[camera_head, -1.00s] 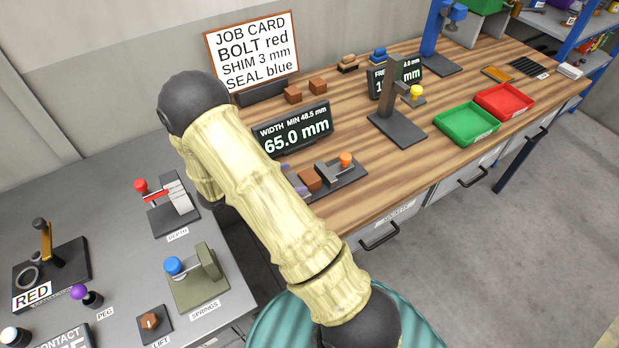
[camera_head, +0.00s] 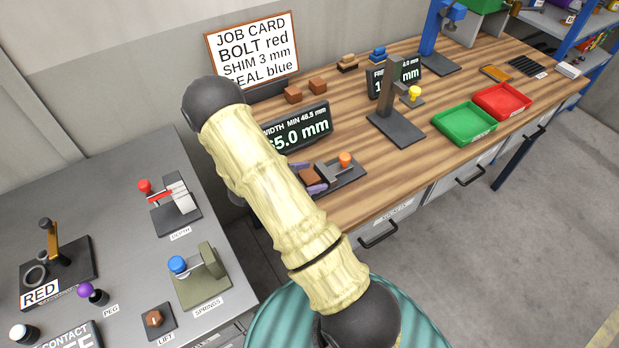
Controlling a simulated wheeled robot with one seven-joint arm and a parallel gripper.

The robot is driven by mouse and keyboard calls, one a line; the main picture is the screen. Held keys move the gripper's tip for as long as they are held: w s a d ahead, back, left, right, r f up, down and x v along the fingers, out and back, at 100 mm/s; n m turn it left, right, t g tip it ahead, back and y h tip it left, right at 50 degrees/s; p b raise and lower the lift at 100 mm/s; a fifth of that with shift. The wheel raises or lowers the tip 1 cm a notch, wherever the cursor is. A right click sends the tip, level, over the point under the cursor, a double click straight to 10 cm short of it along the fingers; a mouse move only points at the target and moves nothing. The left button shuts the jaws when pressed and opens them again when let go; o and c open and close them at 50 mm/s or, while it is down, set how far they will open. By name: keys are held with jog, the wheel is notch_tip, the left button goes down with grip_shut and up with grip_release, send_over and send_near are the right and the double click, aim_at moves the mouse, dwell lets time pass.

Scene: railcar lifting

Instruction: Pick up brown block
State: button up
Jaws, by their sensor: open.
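A brown block (camera_head: 309,175) sits in the small dark width gauge (camera_head: 347,174) near the front edge of the wooden bench, left of its orange knob. My gripper (camera_head: 311,177) is open, with one purple finger on the far side of this block and one on its near side. Whether the fingers touch it cannot be told. My pale arm hides the rest of the gripper. Two more brown blocks, a left one (camera_head: 293,95) and a right one (camera_head: 318,86), stand at the back of the bench by the job card.
A width display (camera_head: 300,128) stands just behind the gauge, partly covered by my arm. A dark stand (camera_head: 395,125) and green (camera_head: 465,123) and red trays (camera_head: 502,101) are to the right. A grey table (camera_head: 120,215) with fixtures lies left.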

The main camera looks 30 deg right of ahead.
aim_at(310, 176)
dwell(0.4)
jog(key=c, duration=1.2)
notch_tip(310, 176, up, 10)
jog(key=p, duration=0.8)
